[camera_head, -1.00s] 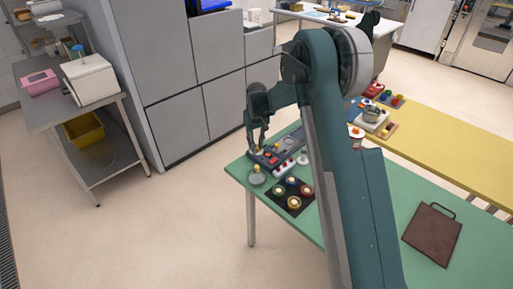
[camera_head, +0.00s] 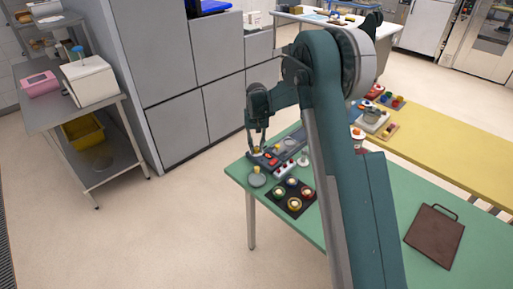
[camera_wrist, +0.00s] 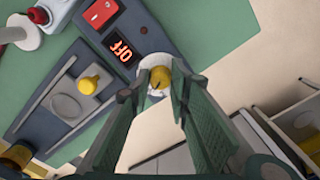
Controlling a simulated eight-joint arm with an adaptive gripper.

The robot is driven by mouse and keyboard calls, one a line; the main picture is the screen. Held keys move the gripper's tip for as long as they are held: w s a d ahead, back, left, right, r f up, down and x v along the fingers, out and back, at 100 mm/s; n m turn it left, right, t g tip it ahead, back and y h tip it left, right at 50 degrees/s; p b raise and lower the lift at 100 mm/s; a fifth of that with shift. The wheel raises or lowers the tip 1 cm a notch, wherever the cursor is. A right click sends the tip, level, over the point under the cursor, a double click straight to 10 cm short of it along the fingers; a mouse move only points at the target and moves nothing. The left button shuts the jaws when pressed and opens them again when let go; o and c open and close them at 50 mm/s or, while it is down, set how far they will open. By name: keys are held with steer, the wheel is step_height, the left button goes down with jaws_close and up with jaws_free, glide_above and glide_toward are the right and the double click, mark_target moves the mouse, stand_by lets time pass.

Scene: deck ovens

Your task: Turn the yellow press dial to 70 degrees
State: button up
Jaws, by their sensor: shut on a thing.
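The yellow press dial (camera_wrist: 157,77) sits on a pale round base at one end of a dark control panel (camera_wrist: 150,38). My gripper (camera_wrist: 163,84) has its two green fingers on either side of the dial and is shut on it. The fingers partly cover the dial, and its angle is hard to read. A small display (camera_wrist: 122,50) beside it shows red characters that look like OFF, turned over. In the head view my gripper (camera_head: 257,150) reaches down to the panel's far end, and the dial is too small to make out clearly.
A black plate with several round knobs (camera_head: 291,196) is close by on the green table (camera_head: 350,255). A brown board (camera_head: 434,236) lies at the right. The table's edge is near my gripper.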

mark_target(257, 148)
steer(key=o, duration=0.9)
steer(key=shift+r, duration=6)
steer(key=shift+r, duration=0.1)
